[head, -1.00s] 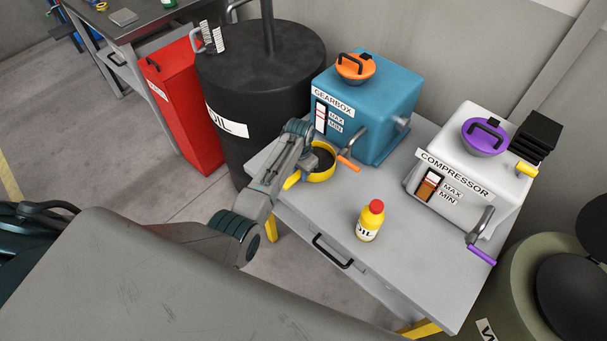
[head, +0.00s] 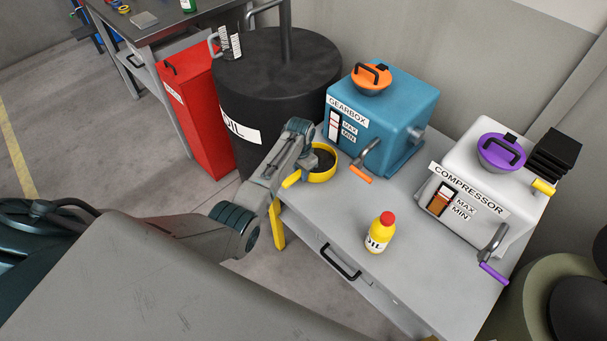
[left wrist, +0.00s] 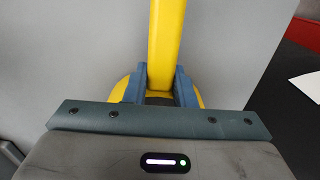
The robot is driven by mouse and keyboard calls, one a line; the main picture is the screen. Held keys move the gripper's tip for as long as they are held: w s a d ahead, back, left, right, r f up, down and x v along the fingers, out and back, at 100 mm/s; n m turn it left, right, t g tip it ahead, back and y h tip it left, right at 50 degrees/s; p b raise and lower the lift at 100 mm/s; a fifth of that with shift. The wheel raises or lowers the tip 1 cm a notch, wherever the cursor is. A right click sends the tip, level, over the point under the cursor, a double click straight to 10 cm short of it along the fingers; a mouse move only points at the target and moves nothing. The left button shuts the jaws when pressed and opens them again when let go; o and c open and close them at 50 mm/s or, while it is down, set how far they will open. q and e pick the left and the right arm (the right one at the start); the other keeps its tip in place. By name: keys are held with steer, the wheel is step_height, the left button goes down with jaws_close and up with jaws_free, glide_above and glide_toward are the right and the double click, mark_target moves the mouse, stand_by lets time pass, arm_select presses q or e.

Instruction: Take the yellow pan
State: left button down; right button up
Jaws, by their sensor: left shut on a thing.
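The yellow pan (head: 328,176) has a dark inside and is at the left end of the grey table, in front of the blue gearbox. Its yellow handle (head: 291,179) points to the lower left. My left gripper (head: 303,163) is at the pan from the left, and its arm hides part of the pan. In the left wrist view the yellow handle (left wrist: 167,40) runs up between the fingers of my left gripper (left wrist: 162,82), which is shut on it. I cannot tell whether the pan touches the table. My right gripper is not in view.
The grey table (head: 335,222) carries a yellow oil bottle (head: 380,233), the blue gearbox (head: 400,110) with an orange-handled crank, and the white compressor (head: 470,185). A black oil drum (head: 275,80) and a red cabinet (head: 195,115) stand behind my left arm.

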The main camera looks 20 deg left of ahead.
arm_select(q)
steer(key=shift+w+a, duration=0.1)
steer(key=shift+a, duration=0.1)
steer(key=c, duration=1.1)
jaws_free()
